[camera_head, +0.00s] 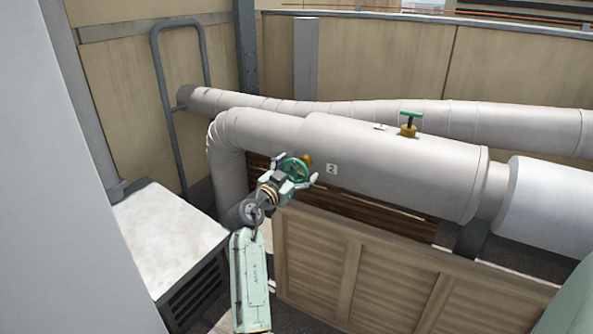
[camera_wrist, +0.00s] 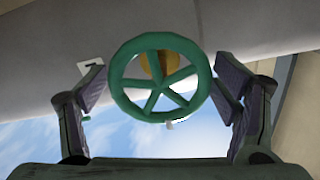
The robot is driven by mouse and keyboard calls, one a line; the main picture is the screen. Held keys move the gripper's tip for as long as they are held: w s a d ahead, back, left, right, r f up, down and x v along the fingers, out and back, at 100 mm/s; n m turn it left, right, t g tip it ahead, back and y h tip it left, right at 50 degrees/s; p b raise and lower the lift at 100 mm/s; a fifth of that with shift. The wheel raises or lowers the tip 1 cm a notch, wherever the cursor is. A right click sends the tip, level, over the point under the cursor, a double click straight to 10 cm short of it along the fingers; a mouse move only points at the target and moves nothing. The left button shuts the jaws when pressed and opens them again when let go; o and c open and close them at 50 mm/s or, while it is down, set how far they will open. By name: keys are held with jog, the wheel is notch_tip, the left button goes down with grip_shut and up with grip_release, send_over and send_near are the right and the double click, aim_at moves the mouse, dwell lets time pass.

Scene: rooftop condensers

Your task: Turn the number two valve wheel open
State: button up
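The number two valve wheel is a green spoked handwheel (camera_head: 296,169) on a brass stem, on the side of the large pale pipe, just left of a white "2" label (camera_head: 331,169). In the wrist view the wheel (camera_wrist: 161,86) faces me near the middle, with the brass stem (camera_wrist: 157,65) behind it. My gripper (camera_head: 294,174) is at the wheel. In the wrist view my gripper (camera_wrist: 161,78) is open, one finger on each side of the rim, with a narrow gap at each side. A white label (camera_wrist: 90,66) is partly hidden behind the left finger.
A brass valve with a green T-handle (camera_head: 411,121) stands on top of the pipe (camera_head: 390,165). A slatted tan panel (camera_head: 355,268) is below it. A white-topped unit (camera_head: 168,235) stands at left, and a grey rail (camera_head: 158,95) rises behind.

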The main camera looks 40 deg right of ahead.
jog(key=c, duration=0.9)
